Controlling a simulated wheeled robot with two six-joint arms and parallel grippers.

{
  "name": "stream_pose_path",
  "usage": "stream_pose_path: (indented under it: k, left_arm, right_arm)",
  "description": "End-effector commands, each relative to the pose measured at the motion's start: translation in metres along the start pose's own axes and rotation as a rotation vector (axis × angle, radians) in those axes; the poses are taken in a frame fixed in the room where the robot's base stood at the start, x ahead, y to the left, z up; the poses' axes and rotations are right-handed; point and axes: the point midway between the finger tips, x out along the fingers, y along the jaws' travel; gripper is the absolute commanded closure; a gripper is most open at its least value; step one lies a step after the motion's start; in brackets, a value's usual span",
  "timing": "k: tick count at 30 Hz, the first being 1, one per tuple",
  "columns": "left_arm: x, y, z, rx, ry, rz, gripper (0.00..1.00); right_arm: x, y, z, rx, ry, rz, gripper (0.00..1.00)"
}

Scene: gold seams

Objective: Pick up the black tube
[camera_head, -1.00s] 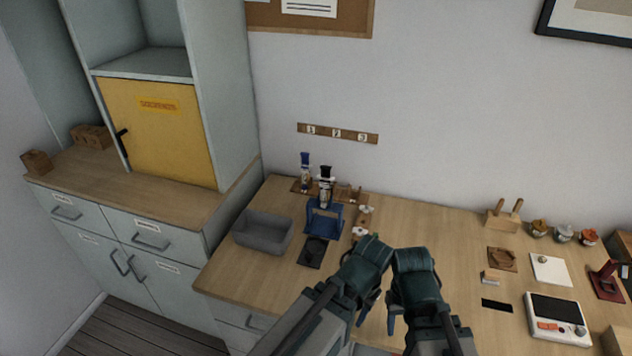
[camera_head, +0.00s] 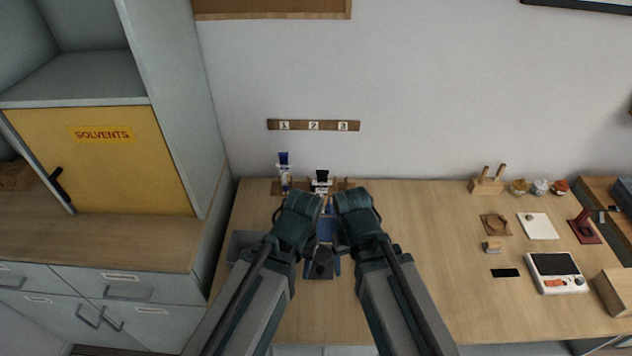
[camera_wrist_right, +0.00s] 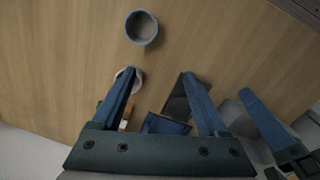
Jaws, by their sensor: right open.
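The black tube (camera_head: 322,178), with a black top and pale label, stands upright near the back of the bench, just beyond my two hands. Its lower part is hidden by the blue stand (camera_head: 325,229) and my arms, so I cannot tell what holds it. My right gripper (camera_head: 345,256) is in front of it, to the right; its fingers are apart and empty in the wrist view (camera_wrist_right: 160,77). My left gripper (camera_head: 304,258) is alongside on the left; its jaws are mostly hidden. I cannot identify the black tube in the wrist view.
A grey bin (camera_head: 240,245) is partly behind my left arm. A round blue-rimmed cup (camera_wrist_right: 141,27) shows in the wrist view.

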Motion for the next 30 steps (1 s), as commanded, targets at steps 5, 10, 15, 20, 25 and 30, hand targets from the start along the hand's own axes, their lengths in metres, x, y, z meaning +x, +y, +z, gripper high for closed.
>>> stream_pose_path:
  k: [5, 10, 15, 20, 25, 30]
  left_arm:
    - [-0.088, -0.008, 0.005, -0.004, 0.000, 0.001, 0.50]
    - [-0.139, -0.013, 0.008, -0.006, 0.000, 0.002, 0.50]
    - [-0.180, -0.017, 0.011, -0.009, -0.001, 0.002, 0.50]
    - [-0.205, -0.019, 0.012, -0.010, -0.001, 0.002, 0.50]
    - [-0.201, -0.019, 0.012, -0.010, -0.001, 0.002, 0.50]
    - [-0.201, -0.019, 0.012, -0.010, -0.001, 0.002, 0.50]
  right_arm:
    - [-0.086, 0.040, -0.007, 0.093, 0.028, -0.026, 0.23]
    - [-0.135, 0.072, -0.013, 0.173, 0.054, -0.047, 0.23]
    - [-0.175, 0.092, -0.033, 0.258, 0.072, -0.065, 0.23]
    - [-0.203, 0.084, -0.099, 0.398, 0.065, -0.084, 0.23]
    - [-0.205, 0.044, -0.160, 0.530, 0.037, -0.090, 0.23]
    - [-0.208, 0.010, -0.197, 0.620, 0.018, -0.089, 0.23]
